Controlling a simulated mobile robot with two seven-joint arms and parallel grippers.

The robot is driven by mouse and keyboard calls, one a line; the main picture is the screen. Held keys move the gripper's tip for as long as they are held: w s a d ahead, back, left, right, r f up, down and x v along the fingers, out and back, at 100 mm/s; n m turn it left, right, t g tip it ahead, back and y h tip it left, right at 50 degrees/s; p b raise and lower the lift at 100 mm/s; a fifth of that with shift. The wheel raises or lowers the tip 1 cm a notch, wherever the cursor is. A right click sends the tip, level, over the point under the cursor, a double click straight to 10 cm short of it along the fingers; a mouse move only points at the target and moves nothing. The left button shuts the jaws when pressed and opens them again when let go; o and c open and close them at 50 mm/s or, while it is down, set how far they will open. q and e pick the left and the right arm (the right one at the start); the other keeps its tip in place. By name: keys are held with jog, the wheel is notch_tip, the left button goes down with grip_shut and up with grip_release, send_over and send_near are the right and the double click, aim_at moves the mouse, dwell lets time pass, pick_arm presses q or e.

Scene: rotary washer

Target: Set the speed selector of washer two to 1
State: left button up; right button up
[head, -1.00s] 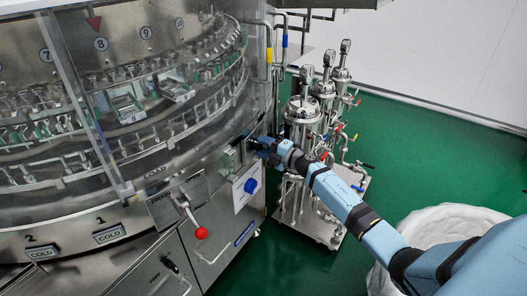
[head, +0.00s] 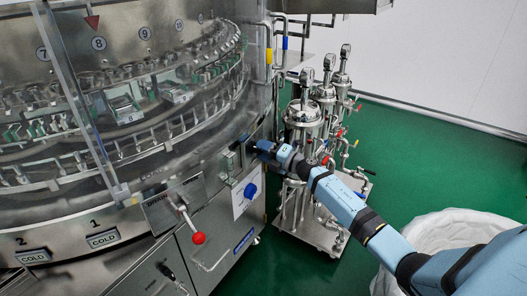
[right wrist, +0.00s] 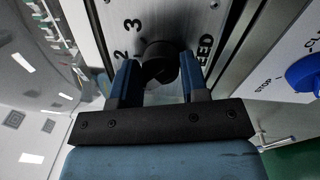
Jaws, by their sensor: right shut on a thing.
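The speed selector is a black round knob (right wrist: 160,62) on a metal plate marked 2, 3 and letters ending in "EED". My right gripper (right wrist: 157,72) has its two blue fingers on either side of the knob, shut on it. The knob's pointer cannot be made out. In the head view my right gripper (head: 253,146) is at the washer's right side panel and hides the knob. My left gripper is not in view.
A blue knob (head: 250,191) on a white plate sits just below the selector; it also shows in the right wrist view (right wrist: 304,72). A red-ball lever (head: 198,238) is lower left. Steel filter vessels (head: 303,115) stand close right, and a white-lined bin (head: 455,228) is beside my arm.

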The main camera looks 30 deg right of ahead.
jog(key=shift+f, duration=0.15)
jog(key=o, duration=0.9)
jog(key=shift+c, duration=0.2)
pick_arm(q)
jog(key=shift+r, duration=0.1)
pick_arm(e)
jog(key=shift+s, duration=0.1)
pick_arm(q)
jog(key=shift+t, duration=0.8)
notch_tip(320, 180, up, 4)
jog(key=p, duration=0.3)
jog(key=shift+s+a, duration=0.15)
pick_arm(e)
jog(key=v, duration=1.3)
jog(key=shift+s, duration=0.3)
jog(key=shift+d, duration=0.15)
